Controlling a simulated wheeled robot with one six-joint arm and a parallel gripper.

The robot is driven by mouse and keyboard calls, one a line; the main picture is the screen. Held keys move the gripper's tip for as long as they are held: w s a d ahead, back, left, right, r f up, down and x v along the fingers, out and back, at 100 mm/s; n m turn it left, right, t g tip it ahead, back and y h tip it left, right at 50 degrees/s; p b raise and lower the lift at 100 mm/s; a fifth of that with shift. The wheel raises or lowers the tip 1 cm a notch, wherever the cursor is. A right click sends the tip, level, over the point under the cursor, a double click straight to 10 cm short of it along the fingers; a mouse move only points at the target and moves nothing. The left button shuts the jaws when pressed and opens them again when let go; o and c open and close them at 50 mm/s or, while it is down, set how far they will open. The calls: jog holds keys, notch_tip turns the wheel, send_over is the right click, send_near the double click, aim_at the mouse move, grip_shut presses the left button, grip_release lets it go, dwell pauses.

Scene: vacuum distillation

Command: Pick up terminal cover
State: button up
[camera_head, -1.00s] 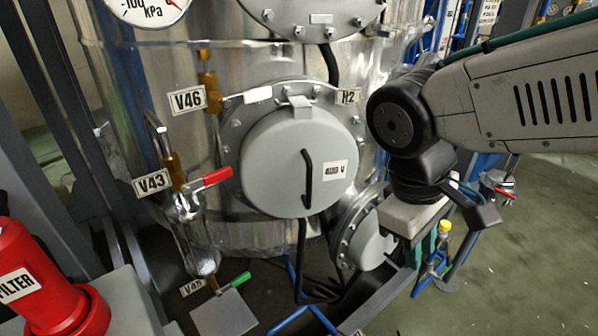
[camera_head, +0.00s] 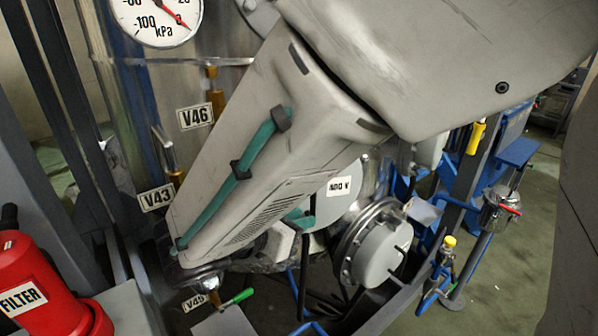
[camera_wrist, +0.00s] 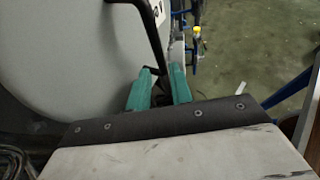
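The terminal cover is a grey round lid with a black bar handle and a "400 V" label. In the head view my arm hides most of the terminal cover (camera_head: 333,208), leaving its right edge and label showing. In the wrist view the terminal cover (camera_wrist: 65,50) fills the left, and its handle (camera_wrist: 148,38) runs down to the fingertips. My gripper (camera_wrist: 162,82) has two teal fingers slightly apart, with the handle's lower end at the gap between them. I see no clear grip on it. My gripper (camera_head: 299,219) is partly hidden in the head view.
A smaller flanged cover (camera_head: 381,252) sits low to the right of the terminal cover. Valve tags V46 (camera_head: 195,117) and V43 (camera_head: 157,197) are left of my arm. A red filter housing (camera_head: 40,285) stands at lower left. Open floor (camera_head: 520,275) lies to the right.

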aim_at(328, 204)
jog(key=x, duration=0.4)
jog(key=shift+w+d, duration=0.1)
jog(key=shift+d, duration=0.25)
jog(key=shift+c, duration=0.3)
grip_shut()
